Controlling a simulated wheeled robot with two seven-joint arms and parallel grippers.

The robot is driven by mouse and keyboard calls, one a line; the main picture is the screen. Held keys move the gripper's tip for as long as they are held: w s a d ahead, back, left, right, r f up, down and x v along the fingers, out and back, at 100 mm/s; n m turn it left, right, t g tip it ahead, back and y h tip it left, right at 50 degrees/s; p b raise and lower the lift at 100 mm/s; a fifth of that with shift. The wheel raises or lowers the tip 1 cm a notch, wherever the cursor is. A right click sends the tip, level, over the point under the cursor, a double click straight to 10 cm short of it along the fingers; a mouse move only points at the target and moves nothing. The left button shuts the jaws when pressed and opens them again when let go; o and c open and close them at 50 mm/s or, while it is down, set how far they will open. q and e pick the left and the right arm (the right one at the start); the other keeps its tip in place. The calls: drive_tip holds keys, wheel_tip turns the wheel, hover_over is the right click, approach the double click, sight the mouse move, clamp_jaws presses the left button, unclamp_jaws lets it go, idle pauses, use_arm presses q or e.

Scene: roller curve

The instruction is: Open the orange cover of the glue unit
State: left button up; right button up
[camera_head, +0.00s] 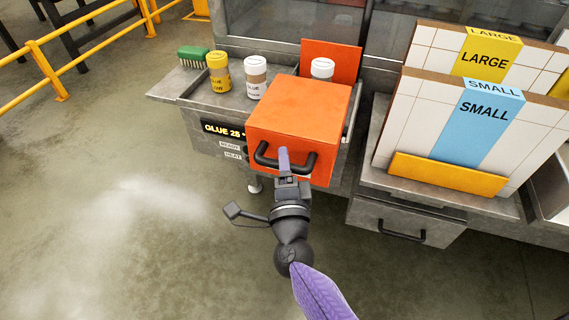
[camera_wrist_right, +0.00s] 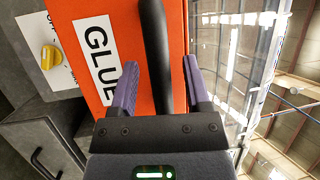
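The orange cover (camera_head: 300,108) of the glue unit is a box-shaped hood sitting down over the unit, with a black bar handle (camera_head: 268,160) on its front. My right gripper (camera_head: 284,160) is at the handle, pointing at the cover's front. In the right wrist view, the fingers (camera_wrist_right: 160,92) are spread apart, with the handle bar (camera_wrist_right: 155,45) running between them and gaps visible on both sides. A white GLUE label (camera_wrist_right: 100,62) shows on the orange front beside the handle. My left gripper is not in view.
An orange panel (camera_head: 331,60) rises behind the cover. The floor in front is clear.

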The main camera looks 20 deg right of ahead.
drive_tip(key=v, duration=1)
